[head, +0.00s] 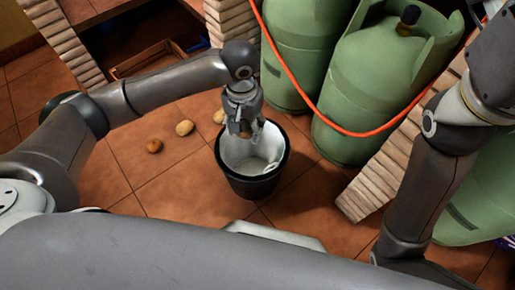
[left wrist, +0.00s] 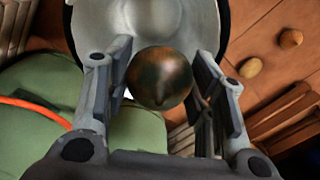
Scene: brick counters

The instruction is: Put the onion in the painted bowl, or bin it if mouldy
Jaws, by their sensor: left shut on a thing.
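My left gripper (head: 242,128) is shut on the onion and holds it over the mouth of a dark bin (head: 252,187) with a white lining. In the left wrist view the onion (left wrist: 160,78) is round and brown, with dark greenish-black patches on its skin. It sits between the two fingers of the left gripper (left wrist: 160,88), and the white inside of the bin (left wrist: 150,25) shows beyond it. No painted bowl shows in either view. My right arm is at the right of the head view, but its gripper is out of the picture.
Green gas cylinders (head: 375,75) with an orange hose (head: 300,75) stand behind and right. A wooden crate (head: 145,60) lies at the back.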

